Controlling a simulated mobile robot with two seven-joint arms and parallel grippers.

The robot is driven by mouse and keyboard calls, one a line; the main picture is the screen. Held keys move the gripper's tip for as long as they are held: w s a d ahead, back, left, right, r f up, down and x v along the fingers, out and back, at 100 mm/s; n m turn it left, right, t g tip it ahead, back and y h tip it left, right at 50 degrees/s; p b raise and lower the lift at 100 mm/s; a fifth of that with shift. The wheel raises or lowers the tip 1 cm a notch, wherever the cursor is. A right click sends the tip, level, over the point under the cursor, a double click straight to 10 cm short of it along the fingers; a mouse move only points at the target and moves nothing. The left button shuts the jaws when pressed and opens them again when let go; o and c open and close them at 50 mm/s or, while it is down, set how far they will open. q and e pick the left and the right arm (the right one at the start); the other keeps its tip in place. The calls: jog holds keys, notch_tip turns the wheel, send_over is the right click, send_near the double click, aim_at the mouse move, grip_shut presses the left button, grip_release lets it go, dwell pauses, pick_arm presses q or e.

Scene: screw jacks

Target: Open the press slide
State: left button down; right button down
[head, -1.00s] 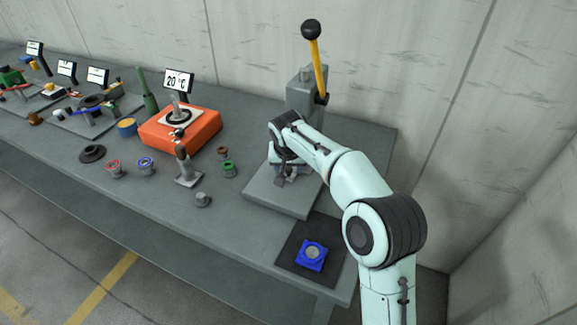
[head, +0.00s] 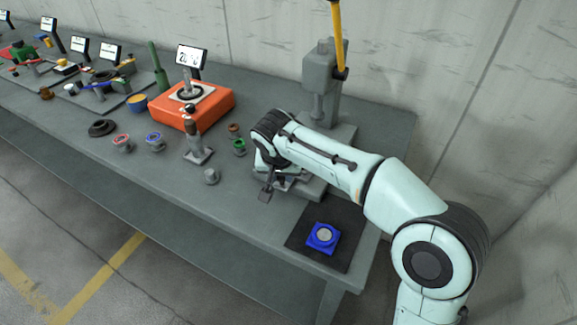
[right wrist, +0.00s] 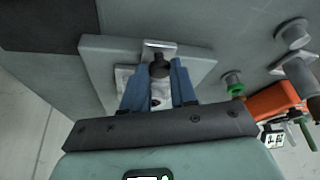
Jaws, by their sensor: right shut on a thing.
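The press (head: 321,75) stands at the right end of the bench, with a grey column, a ram and a yellow lever. Its grey base (head: 313,191) is partly hidden by my right arm. My right gripper (head: 272,186) is low over the base's front left part. In the right wrist view, the two blue fingers of my right gripper (right wrist: 159,82) are closed about a dark knob (right wrist: 159,67) on the press slide (right wrist: 159,46), a light metal piece lying on the base plate (right wrist: 98,60). Much of the slide is hidden by the fingers. My left gripper is not in view.
A blue block with a round grey disc (head: 323,237) sits on a black mat (head: 302,246) near the press. An orange device (head: 215,105), a small grey stand (head: 198,153) and several small pots are to the left. A concrete wall (head: 280,35) is behind.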

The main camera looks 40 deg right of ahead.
jog(key=c, duration=0.9)
grip_release()
jog(key=shift+r, duration=0.1)
jog(key=p+v, duration=0.2)
jog(key=v, duration=1.1)
jog(key=shift+p, duration=0.35)
jog(key=shift+s+a, duration=0.1)
